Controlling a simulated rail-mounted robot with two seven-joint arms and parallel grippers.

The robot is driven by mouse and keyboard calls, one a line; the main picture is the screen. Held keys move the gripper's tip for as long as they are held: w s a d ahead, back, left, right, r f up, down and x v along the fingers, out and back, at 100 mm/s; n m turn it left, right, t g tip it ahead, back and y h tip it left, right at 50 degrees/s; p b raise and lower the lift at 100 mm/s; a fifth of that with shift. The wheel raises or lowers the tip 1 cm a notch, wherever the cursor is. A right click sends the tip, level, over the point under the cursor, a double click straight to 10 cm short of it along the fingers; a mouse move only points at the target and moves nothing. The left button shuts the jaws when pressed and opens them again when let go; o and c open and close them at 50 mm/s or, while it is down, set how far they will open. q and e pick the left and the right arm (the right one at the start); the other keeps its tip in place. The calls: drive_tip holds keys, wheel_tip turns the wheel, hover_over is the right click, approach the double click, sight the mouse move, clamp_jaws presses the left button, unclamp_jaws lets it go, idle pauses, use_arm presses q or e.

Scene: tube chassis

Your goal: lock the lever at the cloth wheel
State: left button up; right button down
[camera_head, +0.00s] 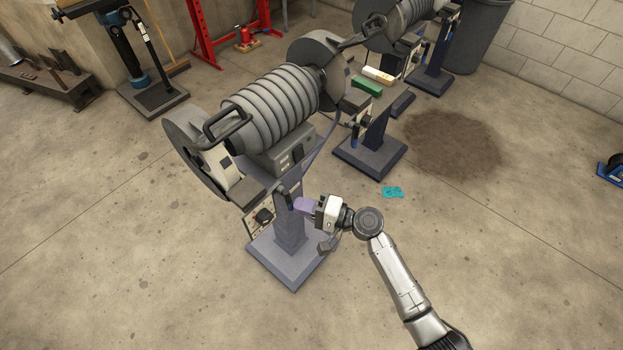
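A grey pedestal machine stands left of the centre, with a ribbed grey drum (272,105) between two round end discs. I cannot tell which part is the cloth wheel. A small dark lever-like handle (287,198) sticks up at the front of the machine, beside a box with a black knob (263,215). My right gripper (300,205) reaches in from the lower right, its tip close to this handle. A purple piece shows at the gripper's tip; its fingers are too small to read, and contact with the handle is unclear. My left gripper is not in view.
The machine's pedestal base (290,268) stands on bare concrete. A second pedestal base (369,160) is behind it to the right. A teal patch (393,192) and a dark stain (455,142) lie on the floor. Open floor surrounds the front.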

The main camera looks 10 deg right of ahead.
drive_tip(key=shift+m, duration=0.3)
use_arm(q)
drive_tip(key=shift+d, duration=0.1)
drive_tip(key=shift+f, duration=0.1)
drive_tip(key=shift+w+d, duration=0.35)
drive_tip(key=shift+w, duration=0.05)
use_arm(e)
drive_tip(key=w+d+v, duration=0.1)
drive_tip(key=w+v, duration=0.1)
drive_tip(key=v, duration=1)
drive_tip(key=shift+d, duration=0.45)
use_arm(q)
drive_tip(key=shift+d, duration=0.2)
use_arm(e)
drive_tip(key=shift+r, duration=0.1)
